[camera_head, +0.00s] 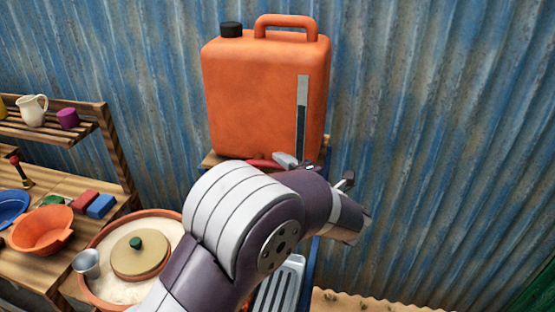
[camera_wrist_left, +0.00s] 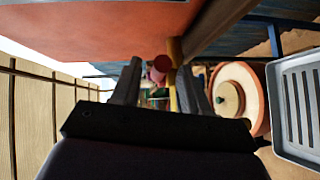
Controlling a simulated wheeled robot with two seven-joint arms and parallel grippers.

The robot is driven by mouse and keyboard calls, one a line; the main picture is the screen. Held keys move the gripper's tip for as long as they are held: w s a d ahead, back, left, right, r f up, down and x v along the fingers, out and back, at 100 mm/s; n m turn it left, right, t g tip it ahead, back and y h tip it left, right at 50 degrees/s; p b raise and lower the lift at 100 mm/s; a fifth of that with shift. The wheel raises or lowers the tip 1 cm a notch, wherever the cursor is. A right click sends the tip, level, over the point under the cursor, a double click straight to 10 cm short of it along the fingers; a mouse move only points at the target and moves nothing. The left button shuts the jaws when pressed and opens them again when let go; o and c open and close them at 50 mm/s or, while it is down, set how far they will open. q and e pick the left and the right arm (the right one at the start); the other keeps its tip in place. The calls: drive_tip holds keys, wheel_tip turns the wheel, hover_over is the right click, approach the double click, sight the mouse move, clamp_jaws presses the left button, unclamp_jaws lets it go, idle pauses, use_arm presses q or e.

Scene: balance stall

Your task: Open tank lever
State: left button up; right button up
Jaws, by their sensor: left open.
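The orange tank (camera_head: 265,95) stands upright against the wall, with a black cap, a top handle and a level strip. A red part (camera_head: 262,162), perhaps the lever, shows low at its front, mostly hidden by my left arm. In the left wrist view the tank's orange underside (camera_wrist_left: 95,28) fills the upper left. A brass-coloured tap part (camera_wrist_left: 176,62) and a red round end (camera_wrist_left: 161,62) show between or just beyond the fingers. My left gripper (camera_wrist_left: 157,78) is open around that area; contact cannot be told. In the head view its fingers are partly hidden behind my wrist.
A grey slatted tray (camera_head: 281,284) lies below my wrist; it also shows in the left wrist view (camera_wrist_left: 283,110). A round tub (camera_head: 105,237) with a lid and cup stands left. Bowls and blocks sit on the wooden table (camera_head: 70,285). The right side is mostly bare wall.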

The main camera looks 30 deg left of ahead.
use_arm(q)
drive_tip(key=shift+x, duration=1.2)
drive_tip(key=shift+w+a, duration=0.1)
drive_tip(key=shift+a, duration=0.05)
drive_tip(key=shift+f, duration=0.1)
clamp_jaws()
